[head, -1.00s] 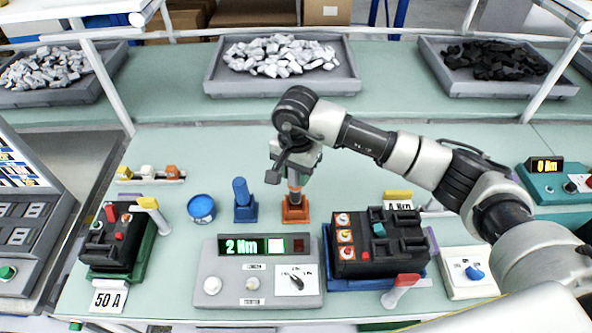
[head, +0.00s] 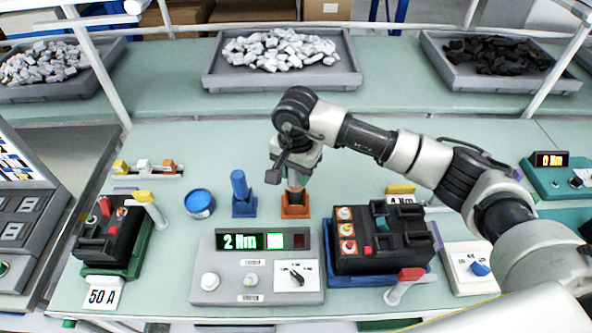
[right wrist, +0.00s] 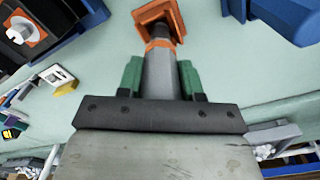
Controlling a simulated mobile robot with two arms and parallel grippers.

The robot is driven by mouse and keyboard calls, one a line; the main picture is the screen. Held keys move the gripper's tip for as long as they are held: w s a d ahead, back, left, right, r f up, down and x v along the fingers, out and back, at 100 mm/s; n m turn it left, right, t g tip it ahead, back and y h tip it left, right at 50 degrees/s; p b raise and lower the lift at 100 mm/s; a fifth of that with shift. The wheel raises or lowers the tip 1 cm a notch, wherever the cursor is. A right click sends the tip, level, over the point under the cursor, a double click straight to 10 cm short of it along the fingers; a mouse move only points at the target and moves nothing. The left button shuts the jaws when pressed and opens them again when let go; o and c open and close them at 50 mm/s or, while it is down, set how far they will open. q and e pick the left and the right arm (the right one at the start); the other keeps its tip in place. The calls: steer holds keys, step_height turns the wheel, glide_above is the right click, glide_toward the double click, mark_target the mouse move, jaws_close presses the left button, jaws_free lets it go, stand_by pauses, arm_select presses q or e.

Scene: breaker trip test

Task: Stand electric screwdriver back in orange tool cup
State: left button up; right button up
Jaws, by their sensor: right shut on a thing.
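The orange tool cup (head: 295,211) stands on the green bench, just right of the blue cup. It also shows at the top of the right wrist view (right wrist: 158,18). The electric screwdriver (right wrist: 160,72) is a grey body with an orange band. My right gripper (right wrist: 160,78) is shut on it from above, with a green-padded finger on each side. The screwdriver's lower end is at the cup's mouth and seems to be inside it; how deep it sits I cannot tell. In the head view the gripper (head: 296,180) is directly above the cup. My left gripper is not in view.
A blue cup with a blue tool (head: 242,196) stands close on the left, with a blue round tin (head: 200,203) beyond it. A grey control box (head: 256,283) showing 2 Nm is in front. A black breaker fixture (head: 383,240) is at the front right.

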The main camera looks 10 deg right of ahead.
steer(key=shift+f+b, duration=1.25)
steer(key=shift+f, duration=0.15)
steer(key=o, duration=1)
step_height(320, 180, up, 11)
steer(key=shift+b, duration=1.1)
